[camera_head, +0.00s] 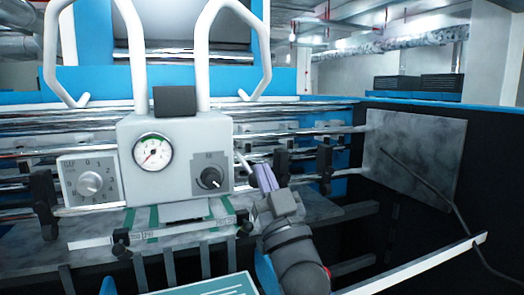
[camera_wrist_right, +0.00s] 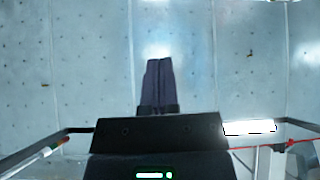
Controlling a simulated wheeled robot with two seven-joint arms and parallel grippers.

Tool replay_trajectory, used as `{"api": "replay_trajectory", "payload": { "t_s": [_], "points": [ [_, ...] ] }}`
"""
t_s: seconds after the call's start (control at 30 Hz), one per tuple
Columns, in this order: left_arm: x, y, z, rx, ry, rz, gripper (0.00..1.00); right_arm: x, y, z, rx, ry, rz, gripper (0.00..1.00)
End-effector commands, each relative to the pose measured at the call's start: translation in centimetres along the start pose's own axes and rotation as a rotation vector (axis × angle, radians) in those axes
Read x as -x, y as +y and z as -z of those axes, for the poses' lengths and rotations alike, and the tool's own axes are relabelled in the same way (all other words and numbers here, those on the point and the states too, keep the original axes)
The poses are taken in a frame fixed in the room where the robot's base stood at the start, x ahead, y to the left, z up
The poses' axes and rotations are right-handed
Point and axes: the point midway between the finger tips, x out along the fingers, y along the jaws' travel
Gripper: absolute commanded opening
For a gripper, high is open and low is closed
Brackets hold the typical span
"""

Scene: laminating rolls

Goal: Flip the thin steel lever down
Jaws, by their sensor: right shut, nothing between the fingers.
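A grey control box (camera_head: 175,160) stands in the middle of the head view, with a round gauge (camera_head: 153,152) and a black rotary knob (camera_head: 211,178) on its front. A thin steel lever (camera_head: 243,163) shows at the box's right side, slanting, partly hidden near my fingers. My right gripper (camera_head: 262,170) is just right of the lever, fingers pointing up and shut with nothing between them. I cannot tell whether it touches the lever. In the right wrist view the closed gripper (camera_wrist_right: 158,64) shows against a pale dotted surface, and no lever is visible. My left gripper is not in view.
A smaller box with a silver dial (camera_head: 90,184) sits left of the control box. White bent tubes (camera_head: 134,50) rise above it. Steel rollers (camera_head: 290,133) run behind. A grey metal plate (camera_head: 415,150) and a dark rod (camera_head: 425,183) stand at the right.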

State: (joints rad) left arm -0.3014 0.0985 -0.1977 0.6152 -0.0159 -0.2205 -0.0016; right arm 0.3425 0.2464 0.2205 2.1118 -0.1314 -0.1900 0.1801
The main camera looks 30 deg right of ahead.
Motion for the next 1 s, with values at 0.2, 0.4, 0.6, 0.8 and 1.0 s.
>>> {"api": "replay_trajectory", "payload": {
  "t_s": [0.2, 0.4, 0.6, 0.8, 1.0],
  "points": [
    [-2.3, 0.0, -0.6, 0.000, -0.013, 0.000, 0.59, 5.8, -0.2, -1.9, -0.002, -0.006, 0.001, 0.00],
    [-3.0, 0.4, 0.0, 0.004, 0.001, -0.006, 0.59, 8.3, -0.3, -2.1, -0.001, 0.000, 0.001, 0.00],
    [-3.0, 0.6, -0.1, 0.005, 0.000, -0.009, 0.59, 8.7, -0.2, -2.1, -0.001, 0.002, 0.000, 0.00],
    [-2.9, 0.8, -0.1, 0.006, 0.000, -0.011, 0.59, 8.7, -0.2, -2.0, -0.001, 0.002, 0.000, 0.00],
    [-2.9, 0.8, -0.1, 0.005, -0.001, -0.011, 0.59, 8.7, -0.2, -2.0, -0.001, 0.002, 0.000, 0.00]
  ]
}}
